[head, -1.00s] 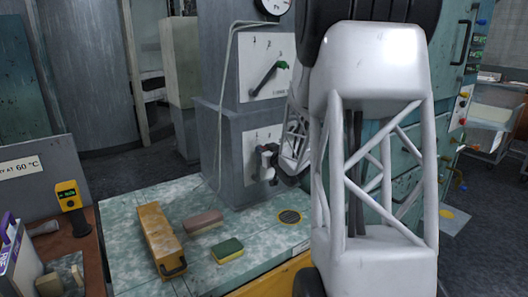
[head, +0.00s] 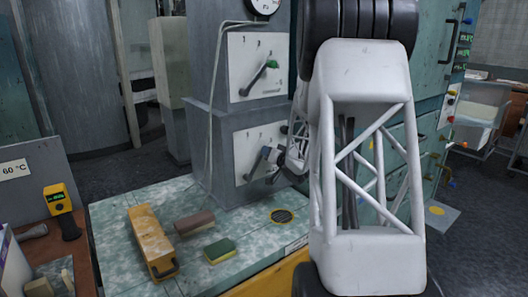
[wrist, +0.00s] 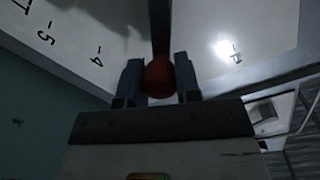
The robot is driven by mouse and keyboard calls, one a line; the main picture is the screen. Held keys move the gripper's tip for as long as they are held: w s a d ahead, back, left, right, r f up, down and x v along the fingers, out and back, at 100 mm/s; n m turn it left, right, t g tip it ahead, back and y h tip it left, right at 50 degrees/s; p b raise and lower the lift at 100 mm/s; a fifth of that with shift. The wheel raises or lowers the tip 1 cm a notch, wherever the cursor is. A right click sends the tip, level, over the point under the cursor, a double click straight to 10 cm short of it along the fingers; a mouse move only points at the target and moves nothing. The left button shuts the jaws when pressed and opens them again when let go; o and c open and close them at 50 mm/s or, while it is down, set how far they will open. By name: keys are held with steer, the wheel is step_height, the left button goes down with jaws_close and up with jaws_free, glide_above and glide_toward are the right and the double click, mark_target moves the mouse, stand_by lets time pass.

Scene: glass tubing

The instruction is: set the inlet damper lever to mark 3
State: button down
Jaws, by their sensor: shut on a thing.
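My gripper (wrist: 158,72) is shut on the red round knob (wrist: 158,80) of a dark lever (wrist: 161,32), one finger on each side. In the head view my gripper (head: 272,164) is at the lower white scale plate (head: 243,142), where the dark lever (head: 256,165) slants up and right. The gripper hides the knob there. In the wrist view the marks 5 and 4 are left of the lever and another, glare-washed mark is to its right. I cannot read which mark the lever points at.
The upper plate (head: 240,55) has its own lever with a green handle (head: 272,64). A gauge (head: 264,5) is above it. A yellow-brown box (head: 150,240), a brown block (head: 194,223) and a green-topped sponge (head: 219,250) lie on the tiled bench (head: 118,235).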

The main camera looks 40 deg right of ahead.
steer(key=shift+d+f+m, duration=0.7)
steer(key=shift+d+m, duration=0.1)
steer(key=shift+m, duration=0.1)
steer(key=c, duration=0.8)
jaws_free()
steer(key=shift+s, duration=0.15)
steer(key=shift+s+a+r, duration=0.1)
steer(key=shift+s+a, duration=0.05)
steer(key=shift+s, duration=3.65)
